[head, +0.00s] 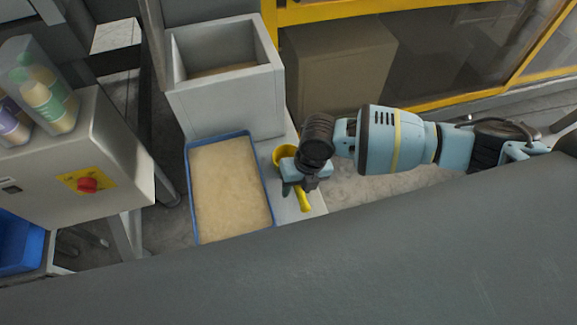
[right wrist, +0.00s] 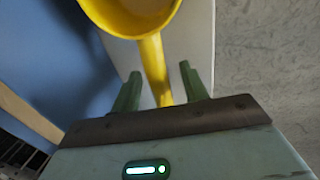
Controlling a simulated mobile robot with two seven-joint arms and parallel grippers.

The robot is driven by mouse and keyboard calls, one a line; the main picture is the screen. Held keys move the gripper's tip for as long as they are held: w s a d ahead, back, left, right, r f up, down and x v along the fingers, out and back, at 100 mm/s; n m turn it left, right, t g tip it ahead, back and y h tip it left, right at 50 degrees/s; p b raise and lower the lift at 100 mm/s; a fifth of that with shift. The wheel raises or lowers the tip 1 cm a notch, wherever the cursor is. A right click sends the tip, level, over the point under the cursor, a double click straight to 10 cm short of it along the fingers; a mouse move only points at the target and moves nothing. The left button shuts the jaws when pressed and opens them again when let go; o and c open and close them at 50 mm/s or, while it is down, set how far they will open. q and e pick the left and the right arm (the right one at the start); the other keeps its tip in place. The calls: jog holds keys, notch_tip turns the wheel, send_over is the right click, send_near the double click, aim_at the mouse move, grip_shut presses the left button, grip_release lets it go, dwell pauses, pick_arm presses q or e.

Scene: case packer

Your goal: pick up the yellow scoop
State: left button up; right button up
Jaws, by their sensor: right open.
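The yellow scoop (head: 303,201) lies on the white surface to the right of the blue tray, its bowl toward the back and its handle toward the front. In the head view my right gripper (head: 298,186) is over it and hides part of the handle. In the right wrist view the scoop's handle (right wrist: 154,68) runs between the two green fingers of my open right gripper (right wrist: 157,82), with gaps on both sides. The bowl is beyond the fingertips and is cut off by the top edge. My left gripper is not in view.
The blue tray (head: 190,187) of tan, grainy material is close on the left. A grey open bin (head: 225,108) stands behind it. At the left is a grey machine (head: 40,165) with a red button and bottles on top. A dark grey surface (head: 330,270) fills the front.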

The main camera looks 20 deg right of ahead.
jog(key=shift+f, duration=0.1)
grip_shut()
dwell(0.3)
notch_tip(320, 180, up, 10)
jog(key=shift+r, duration=0.1)
dwell(0.4)
